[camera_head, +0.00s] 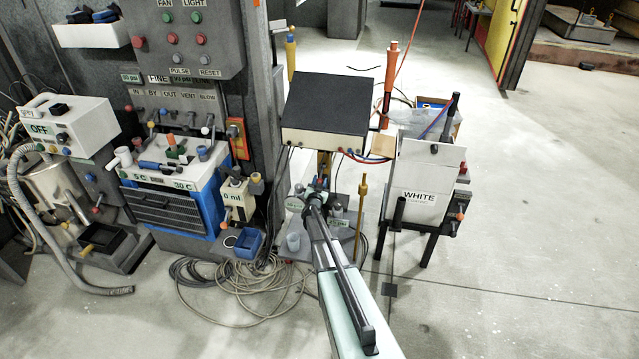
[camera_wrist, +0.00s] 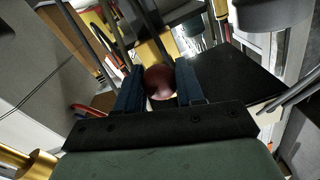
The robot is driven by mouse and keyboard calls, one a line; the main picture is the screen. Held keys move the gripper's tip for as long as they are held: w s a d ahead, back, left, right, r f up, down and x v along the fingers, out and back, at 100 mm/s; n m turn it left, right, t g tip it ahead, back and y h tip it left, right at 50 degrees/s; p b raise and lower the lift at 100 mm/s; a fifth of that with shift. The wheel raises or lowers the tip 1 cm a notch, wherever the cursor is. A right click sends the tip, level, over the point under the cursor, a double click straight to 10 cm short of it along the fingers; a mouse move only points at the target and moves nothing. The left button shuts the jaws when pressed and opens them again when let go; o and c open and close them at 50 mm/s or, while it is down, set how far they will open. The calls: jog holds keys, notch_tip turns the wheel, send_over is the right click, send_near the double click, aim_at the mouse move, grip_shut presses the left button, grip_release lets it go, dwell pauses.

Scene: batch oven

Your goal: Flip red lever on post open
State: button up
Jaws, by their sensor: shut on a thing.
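In the wrist view, a dark red ball knob (camera_wrist: 160,82) sits between the two blue fingers of my gripper (camera_wrist: 160,88), which are shut on it. It appears to be the end of the red lever; the rest of the lever is hidden. A yellow post part (camera_wrist: 154,48) shows just behind the knob. In the head view, my gripper (camera_head: 314,192) reaches in low, in front of a brass-coloured post (camera_head: 324,165) below a dark box. My own arm hides the knob there, and I cannot tell the lever's angle.
The dark box (camera_head: 325,115) overhangs just behind my gripper. A thin brass rod (camera_head: 362,205) stands close on the right. A white container marked WHITE (camera_head: 420,180) stands further right. Cables (camera_head: 240,285) lie on the floor at left. Open floor (camera_head: 540,220) lies to the right.

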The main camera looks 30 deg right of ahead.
grip_shut()
jog(key=shift+r, duration=0.1)
jog(key=shift+s+a+r+g+y, duration=0.1)
jog(key=shift+s+r+g+y, duration=0.05)
jog(key=shift+r+g+y, duration=0.2)
jog(key=shift+s+r+g+y, duration=0.15)
jog(key=shift+r+g+y, duration=0.3)
jog(key=shift+g, duration=0.2)
jog(key=shift+a, duration=0.15)
jog(key=o, duration=0.6)
grip_release()
